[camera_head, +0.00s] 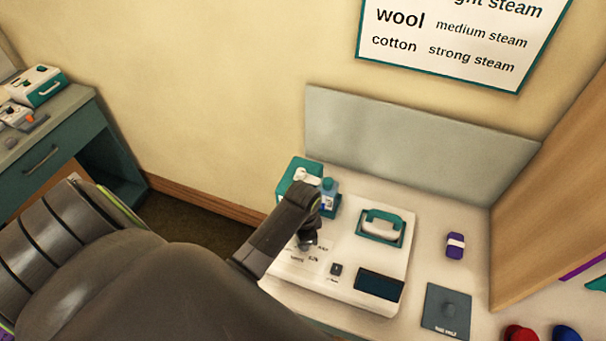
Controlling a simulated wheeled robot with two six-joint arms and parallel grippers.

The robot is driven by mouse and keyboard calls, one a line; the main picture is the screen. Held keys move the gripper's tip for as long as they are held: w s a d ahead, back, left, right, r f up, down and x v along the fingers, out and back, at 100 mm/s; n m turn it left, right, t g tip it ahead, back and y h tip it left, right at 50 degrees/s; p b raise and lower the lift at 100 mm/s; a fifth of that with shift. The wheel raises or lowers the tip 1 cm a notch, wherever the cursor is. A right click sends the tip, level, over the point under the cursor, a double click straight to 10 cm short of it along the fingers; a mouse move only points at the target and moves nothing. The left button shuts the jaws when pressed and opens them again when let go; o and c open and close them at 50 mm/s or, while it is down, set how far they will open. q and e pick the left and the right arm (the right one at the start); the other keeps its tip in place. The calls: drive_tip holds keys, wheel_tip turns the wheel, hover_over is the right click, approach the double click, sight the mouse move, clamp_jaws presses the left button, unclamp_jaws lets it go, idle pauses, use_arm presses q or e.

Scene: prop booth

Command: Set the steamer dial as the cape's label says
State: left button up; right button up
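The white steamer (335,290) stands on the counter, with a teal-handled iron-like part (382,227), a small dark switch (336,269) and a dark display panel (380,283) on its top. My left gripper (307,243) points down at the steamer's left part, among small printed labels too small to read surely. It hides the dial, and its fingers are too small and dark to tell open from shut. A wall chart (450,45) reads "wool medium steam" and "cotton strong steam"; its top line is cut off, ending "ght steam". I cannot make out the cape or its label. My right gripper is out of view.
A teal box (296,172) and blue bottle (329,190) stand close behind my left gripper. A purple item (455,246), a grey pad (446,310) and red and blue round objects (520,333) lie right. A wooden panel (555,200) bounds the counter's right.

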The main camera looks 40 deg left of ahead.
use_arm(q)
drive_tip(key=shift+w+r, duration=0.1)
idle(0.3)
drive_tip(key=o, duration=1)
drive_tip(key=shift+c, duration=0.2)
